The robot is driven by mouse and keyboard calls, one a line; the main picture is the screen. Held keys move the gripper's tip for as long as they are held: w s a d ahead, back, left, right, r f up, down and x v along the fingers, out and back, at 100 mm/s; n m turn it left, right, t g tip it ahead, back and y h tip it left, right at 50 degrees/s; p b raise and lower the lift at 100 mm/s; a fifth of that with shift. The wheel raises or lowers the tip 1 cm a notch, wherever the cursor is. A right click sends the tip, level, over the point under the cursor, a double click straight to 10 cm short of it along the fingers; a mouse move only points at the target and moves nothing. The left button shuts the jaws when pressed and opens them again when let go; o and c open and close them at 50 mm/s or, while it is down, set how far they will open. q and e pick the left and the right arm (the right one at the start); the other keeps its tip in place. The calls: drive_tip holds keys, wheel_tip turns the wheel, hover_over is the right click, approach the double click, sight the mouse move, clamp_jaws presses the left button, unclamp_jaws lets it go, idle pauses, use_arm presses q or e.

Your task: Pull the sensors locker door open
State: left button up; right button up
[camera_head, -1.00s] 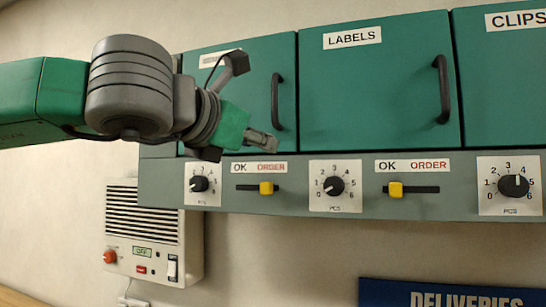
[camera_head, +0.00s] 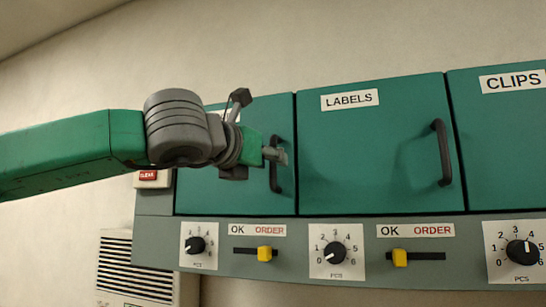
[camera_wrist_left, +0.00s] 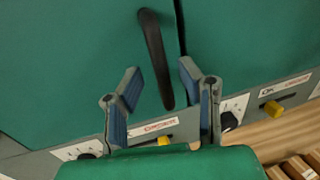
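The leftmost green locker door (camera_head: 235,195) is closed. Its label is mostly hidden behind my left arm, so I cannot read "sensors" on it. A dark vertical handle (camera_head: 274,183) sits near the door's right edge. My left gripper (camera_head: 279,156) is in front of the upper half of this handle. In the left wrist view, the gripper (camera_wrist_left: 163,88) is open, and the handle (camera_wrist_left: 154,55) shows between its two blue-padded fingers. The handle looks a little beyond the fingertips; I cannot tell whether they touch it. My right gripper is not in view.
The LABELS locker (camera_head: 375,150) is closed, with its own handle (camera_head: 442,152). The CLIPS locker (camera_head: 505,150) stands at the right. Below runs a grey panel (camera_head: 215,230) with dials and yellow sliders (camera_head: 264,254). A vented white box (camera_head: 135,270) hangs lower left.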

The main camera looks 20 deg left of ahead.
use_arm(q)
drive_tip(key=shift+w+d, duration=0.2)
drive_tip(key=shift+w, duration=0.5)
clamp_jaws()
drive_tip(key=shift+s, duration=0.1)
